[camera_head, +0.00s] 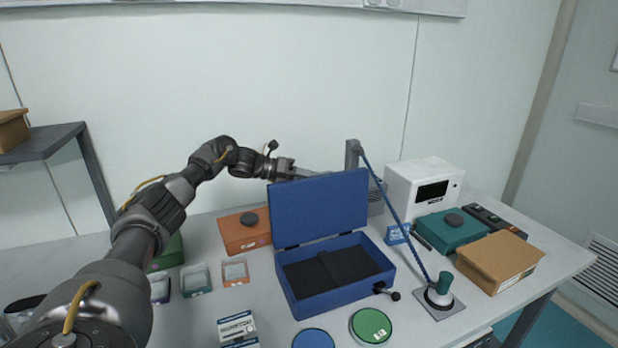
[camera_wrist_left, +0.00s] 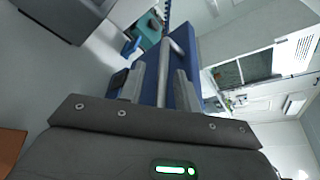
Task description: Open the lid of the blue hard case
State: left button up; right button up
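The blue hard case (camera_head: 338,300) stands on the table in the head view, its lid (camera_head: 320,208) raised roughly upright on the back hinges. Its inside, with a dark lining (camera_head: 330,268), is exposed. My left arm reaches over from the left. My left gripper (camera_head: 306,174) is at the lid's top left edge, its tips partly hidden behind the lid. In the left wrist view my gripper's pale fingers (camera_wrist_left: 160,90) are spread apart with blue lid surface (camera_wrist_left: 151,84) beyond and between them; whether they touch it I cannot tell. My right gripper is not in view.
An orange box (camera_head: 238,236) stands left of the case. A post with a slanting blue rod (camera_head: 400,222), a white instrument (camera_head: 402,190), a teal box (camera_head: 440,235) and a cardboard box (camera_head: 500,258) stand right. Green (camera_head: 371,326) and blue (camera_head: 313,340) round tins lie in front.

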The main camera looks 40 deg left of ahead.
pick_arm(q)
jog(key=shift+w+d+r, duration=0.1)
jog(key=b+v, duration=0.2)
jog(key=v, duration=0.9)
jog(key=shift+d, duration=0.1)
